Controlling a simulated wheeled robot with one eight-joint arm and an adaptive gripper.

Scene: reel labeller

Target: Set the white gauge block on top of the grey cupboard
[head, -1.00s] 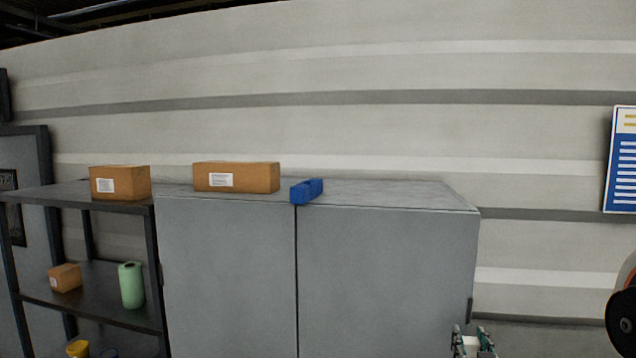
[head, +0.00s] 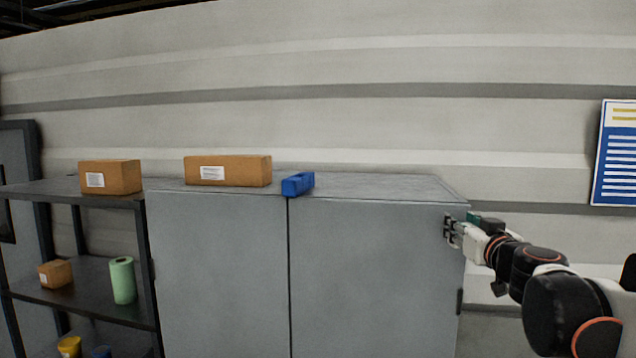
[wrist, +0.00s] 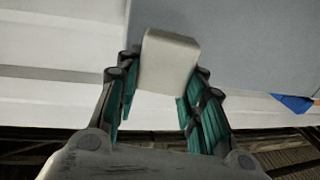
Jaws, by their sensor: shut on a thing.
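The white gauge block (wrist: 168,60) is held between the fingertips of my gripper (wrist: 163,84) in the wrist view. In the head view my gripper (head: 452,231) appears at the right edge of the grey cupboard (head: 375,265), a little below the level of its top. The block cannot be made out clearly there. The cupboard's top (head: 390,187) shows as a flat grey surface. The cupboard also fills the upper right of the wrist view (wrist: 255,40), behind the block. Contact between block and cupboard cannot be told.
A blue block-like object (head: 298,184) and a long carton (head: 228,171) stand on the cupboard top, left of its clear right part. A dark shelf (head: 110,202) to the left bears another carton (head: 110,177) and a green roll (head: 122,280).

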